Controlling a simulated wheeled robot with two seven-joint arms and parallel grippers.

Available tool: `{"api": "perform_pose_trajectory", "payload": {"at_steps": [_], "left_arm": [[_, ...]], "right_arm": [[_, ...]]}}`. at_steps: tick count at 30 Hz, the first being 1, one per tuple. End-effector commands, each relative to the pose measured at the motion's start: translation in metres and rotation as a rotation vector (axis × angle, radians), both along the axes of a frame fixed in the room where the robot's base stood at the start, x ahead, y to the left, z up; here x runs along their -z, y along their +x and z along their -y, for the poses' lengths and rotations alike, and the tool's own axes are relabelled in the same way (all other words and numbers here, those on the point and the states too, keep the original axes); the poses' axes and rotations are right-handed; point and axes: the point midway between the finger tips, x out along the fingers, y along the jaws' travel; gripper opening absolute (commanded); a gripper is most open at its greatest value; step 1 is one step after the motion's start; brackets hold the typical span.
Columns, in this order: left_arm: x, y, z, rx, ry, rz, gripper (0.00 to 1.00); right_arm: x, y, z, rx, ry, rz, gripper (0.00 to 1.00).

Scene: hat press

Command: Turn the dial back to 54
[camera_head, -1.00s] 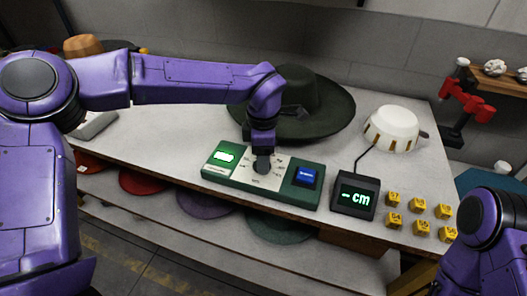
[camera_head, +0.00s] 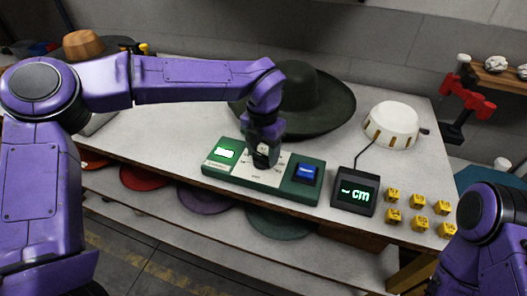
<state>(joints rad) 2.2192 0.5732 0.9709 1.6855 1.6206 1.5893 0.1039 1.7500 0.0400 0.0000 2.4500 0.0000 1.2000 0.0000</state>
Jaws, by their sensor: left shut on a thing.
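The dial's numbers are too small to read. My right arm shows at the lower right, but its gripper is out of view.
A black readout (camera_head: 355,192) shows "- cm" right of the box. Several yellow number blocks (camera_head: 418,200) lie further right. A dark green hat (camera_head: 305,100) and a white domed device (camera_head: 391,124) stand behind. Red clamps (camera_head: 467,97) are at the far right.

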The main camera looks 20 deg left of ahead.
Motion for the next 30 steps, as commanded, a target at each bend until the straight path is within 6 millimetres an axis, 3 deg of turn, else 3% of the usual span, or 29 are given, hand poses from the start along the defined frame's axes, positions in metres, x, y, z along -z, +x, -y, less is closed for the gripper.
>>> {"api": "perform_pose_trajectory", "payload": {"at_steps": [15,30], "left_arm": [[0.000,0.001,-0.001,-0.414,-0.001,0.005,0.27],[-0.001,0.001,-0.001,-0.550,-0.002,0.004,0.27]], "right_arm": [[0.018,0.000,0.000,0.000,0.000,0.000,0.43],[0.023,0.000,0.000,0.000,0.000,0.000,0.43]]}}
